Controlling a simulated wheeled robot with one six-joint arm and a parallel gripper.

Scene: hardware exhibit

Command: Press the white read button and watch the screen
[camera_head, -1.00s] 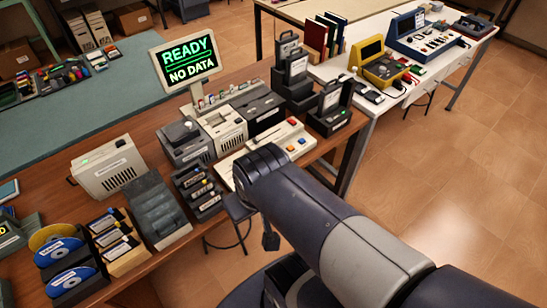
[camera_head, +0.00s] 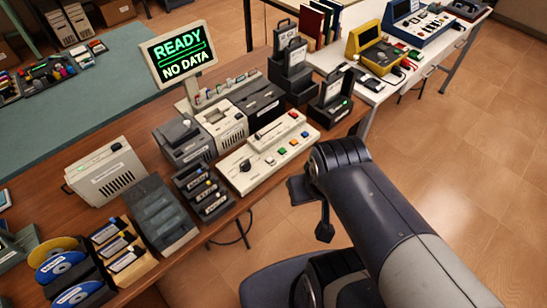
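The screen (camera_head: 180,54) stands behind the devices on the wooden table and shows "READY" and "NO DATA" in green and white. A pale control panel (camera_head: 232,163) lies near the table's front edge, with a dark knob and a row of small coloured buttons. A small whitish button (camera_head: 270,160) sits in that row beside the knob; its label is too small to read. My arm comes in from the lower right and ends just right of the panel, apart from the buttons. Dark parts at its end (camera_head: 312,208) hang beyond the table edge; their finger opening cannot be made out.
Grey and beige drive units (camera_head: 222,125) stand behind the panel. Black cartridge holders (camera_head: 330,108) stand at its right, and a small rack (camera_head: 203,192) at its left. A stool (camera_head: 268,285) is below the table edge. Tiled floor is open at right.

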